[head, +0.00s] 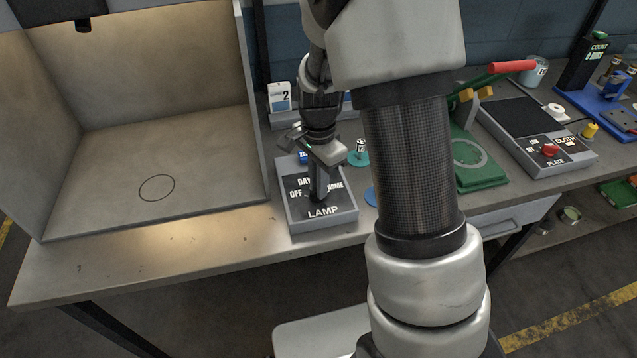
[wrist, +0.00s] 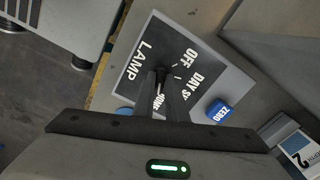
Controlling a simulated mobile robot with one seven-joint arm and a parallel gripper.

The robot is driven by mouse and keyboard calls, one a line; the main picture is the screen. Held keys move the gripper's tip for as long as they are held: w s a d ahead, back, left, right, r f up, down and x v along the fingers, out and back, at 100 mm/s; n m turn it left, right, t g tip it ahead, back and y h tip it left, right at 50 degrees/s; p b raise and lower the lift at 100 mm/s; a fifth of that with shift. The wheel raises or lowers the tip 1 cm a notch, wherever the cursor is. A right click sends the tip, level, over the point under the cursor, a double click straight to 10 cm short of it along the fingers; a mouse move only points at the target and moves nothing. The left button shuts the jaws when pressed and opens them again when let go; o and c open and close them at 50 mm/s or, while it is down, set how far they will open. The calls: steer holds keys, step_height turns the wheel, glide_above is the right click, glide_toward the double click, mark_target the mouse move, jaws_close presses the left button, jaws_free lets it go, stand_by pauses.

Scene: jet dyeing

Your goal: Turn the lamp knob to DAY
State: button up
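The lamp box (head: 345,213) is a grey box with a dark top panel on the bench, lettered LAMP, OFF, DAY and HOME. It also shows tilted in the wrist view (wrist: 215,55), where part of the lettering is covered by my fingers. My gripper (head: 319,194) points down over the middle of the panel. In the wrist view my fingertips (wrist: 162,78) are close together at the centre of the dial, where the knob sits. The knob is almost wholly hidden by the fingers, so its pointing direction cannot be read.
A lit viewing booth (head: 215,135) with a circle on its floor stands left of the lamp box. A blue ZERO button (wrist: 219,112) and a card marked 2 (head: 281,97) are close behind.

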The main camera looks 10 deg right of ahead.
jaws_close()
steer(key=n+b, duration=0.1)
steer(key=n, duration=0.3)
steer(key=shift+n, duration=0.3)
steer(key=n+b, duration=0.1)
steer(key=n, duration=0.8)
steer(key=shift+n, duration=2.1)
